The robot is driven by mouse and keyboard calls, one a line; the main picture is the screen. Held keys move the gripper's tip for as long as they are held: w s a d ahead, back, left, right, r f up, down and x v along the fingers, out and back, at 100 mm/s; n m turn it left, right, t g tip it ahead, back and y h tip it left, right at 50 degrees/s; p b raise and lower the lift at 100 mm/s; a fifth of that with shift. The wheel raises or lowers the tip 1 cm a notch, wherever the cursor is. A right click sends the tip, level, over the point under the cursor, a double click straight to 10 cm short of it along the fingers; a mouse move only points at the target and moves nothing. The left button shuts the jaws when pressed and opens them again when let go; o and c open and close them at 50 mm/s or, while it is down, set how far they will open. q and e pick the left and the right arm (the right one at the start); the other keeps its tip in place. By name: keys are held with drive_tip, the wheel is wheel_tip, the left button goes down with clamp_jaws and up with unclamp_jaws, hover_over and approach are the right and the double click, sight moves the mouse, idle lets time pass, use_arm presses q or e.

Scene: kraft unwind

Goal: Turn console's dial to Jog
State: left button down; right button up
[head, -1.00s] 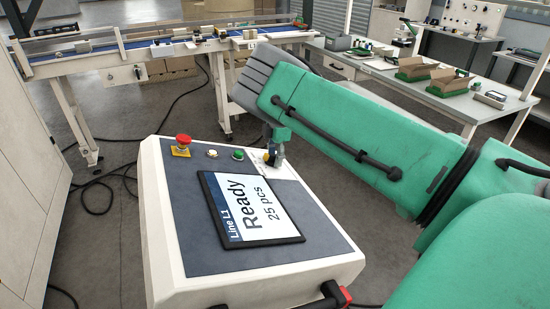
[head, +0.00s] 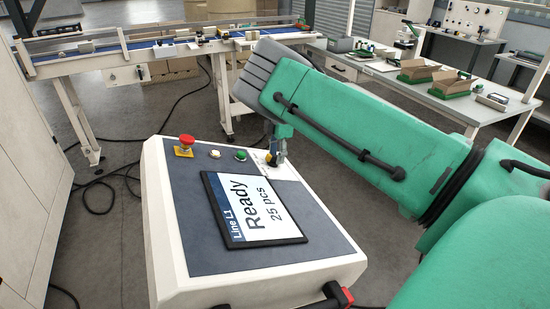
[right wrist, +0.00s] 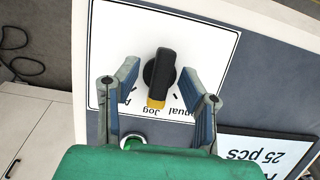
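The console (head: 160,235) stands in front of me with a tilted dark top and a screen (head: 255,210) reading "Line L1 Ready 25 pcs". Its dial (right wrist: 160,72) is a black knob with a yellow tip on a white label plate (right wrist: 110,40). The yellow tip points down in the right wrist view, close to the upside-down word "Jog"; "Manual" is partly visible beside it. My right gripper (right wrist: 158,85) is open, its fingers on either side of the dial with visible gaps. It also shows over the console's far right corner in the head view (head: 277,148). My left gripper is not in view.
A red emergency button (head: 187,141), a white button (head: 215,154) and a green button (head: 239,155) sit left of the dial. A conveyor (head: 130,52) runs behind. A bench (head: 425,95) with open boxes stands at back right. Cables lie on the floor at left.

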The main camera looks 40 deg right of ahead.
wheel_tip(320, 180, up, 11)
drive_tip(key=shift+d+f, duration=0.2)
drive_tip(key=shift+d, duration=0.25)
drive_tip(key=shift+d, duration=0.1)
